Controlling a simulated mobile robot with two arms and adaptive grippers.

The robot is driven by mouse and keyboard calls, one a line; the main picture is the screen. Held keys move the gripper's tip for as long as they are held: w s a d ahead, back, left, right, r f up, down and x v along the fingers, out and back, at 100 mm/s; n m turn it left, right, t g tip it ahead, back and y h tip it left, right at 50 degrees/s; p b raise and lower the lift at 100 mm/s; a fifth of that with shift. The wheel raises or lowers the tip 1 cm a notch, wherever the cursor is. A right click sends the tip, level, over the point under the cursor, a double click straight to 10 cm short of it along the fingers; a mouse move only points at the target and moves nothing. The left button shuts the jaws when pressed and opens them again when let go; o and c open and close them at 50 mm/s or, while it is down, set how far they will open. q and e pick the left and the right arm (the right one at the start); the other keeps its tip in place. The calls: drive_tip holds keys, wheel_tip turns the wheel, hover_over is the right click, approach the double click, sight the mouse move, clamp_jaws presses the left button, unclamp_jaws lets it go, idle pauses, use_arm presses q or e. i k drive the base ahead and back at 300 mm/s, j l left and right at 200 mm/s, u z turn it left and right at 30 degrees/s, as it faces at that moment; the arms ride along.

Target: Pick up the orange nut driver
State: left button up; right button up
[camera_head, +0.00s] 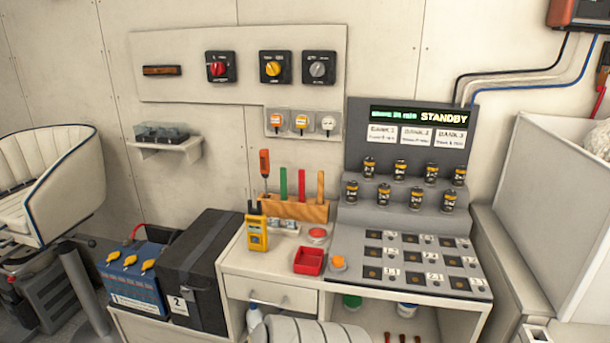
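A wooden tool rack (293,210) stands at the back left of the white workbench, holding several upright tools. The leftmost tool, an orange-handled driver (264,163), stands tallest, with its handle up and a thin dark shaft running down toward the rack. It looks like the orange nut driver. To its right stand a green tool (283,184), a red tool (301,184) and a tan-orange tool (320,187). The lower ends of the tools are hidden by the rack. Neither of my grippers is in view.
A yellow meter (257,232) stands in front of the rack, beside a red tray (308,260) and an orange button (338,263). A grey battery console (405,190) fills the bench's right. A black box (200,265) and blue battery (133,275) stand left. A shelf (165,146) hangs above.

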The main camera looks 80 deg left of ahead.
sight(264, 154)
drive_tip(key=u, duration=3)
drive_tip(key=z, duration=2.1)
drive_tip(key=u, duration=2.05)
drive_tip(key=i+j+u, duration=0.25)
drive_tip(key=i, duration=0.4)
drive_tip(key=i+l+u, duration=0.1)
drive_tip(key=i+u, duration=0.2)
drive_tip(key=i, duration=0.35)
